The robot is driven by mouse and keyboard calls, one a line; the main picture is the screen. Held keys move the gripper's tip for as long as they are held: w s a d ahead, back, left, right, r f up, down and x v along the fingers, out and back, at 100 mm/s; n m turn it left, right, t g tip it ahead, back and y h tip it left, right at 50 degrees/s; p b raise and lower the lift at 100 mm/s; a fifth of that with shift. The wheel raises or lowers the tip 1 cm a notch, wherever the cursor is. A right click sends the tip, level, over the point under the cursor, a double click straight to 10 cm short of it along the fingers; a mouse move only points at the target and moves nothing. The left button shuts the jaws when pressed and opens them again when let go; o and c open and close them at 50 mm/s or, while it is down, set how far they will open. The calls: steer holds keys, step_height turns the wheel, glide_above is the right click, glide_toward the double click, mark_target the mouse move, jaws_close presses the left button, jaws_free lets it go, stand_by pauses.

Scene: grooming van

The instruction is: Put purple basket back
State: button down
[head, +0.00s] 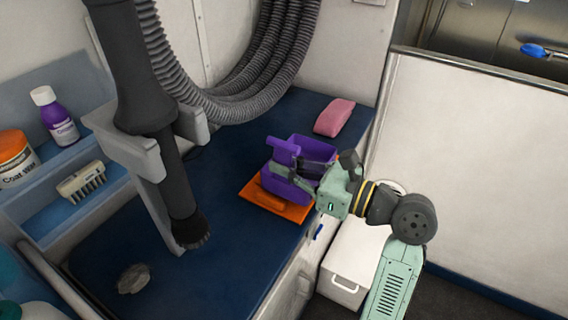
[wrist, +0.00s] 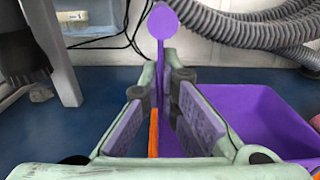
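The purple basket (head: 316,148) sits on an orange board (head: 262,197) on the dark blue counter. Its handle (head: 283,145) sticks out to the left in the head view. In the wrist view the basket (wrist: 250,112) fills the right side, and a purple stem with a rounded end (wrist: 163,20) rises beyond the fingertips. My gripper (head: 296,172) is at the basket, its fingers partly overlapping it. Whether either finger touches the basket is unclear.
A pink block (head: 334,117) lies behind the basket. A grey ribbed hose (head: 240,105) hangs above, and a dark dryer nozzle (head: 180,190) stands left. Shelves hold a purple bottle (head: 62,128), an orange-labelled tub (head: 14,158) and a brush (head: 82,183). The counter's front left is mostly clear.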

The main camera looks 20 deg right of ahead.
steer(key=shift+f, duration=0.3)
steer(key=c, duration=1.8)
jaws_free()
steer(key=shift+r, duration=0.1)
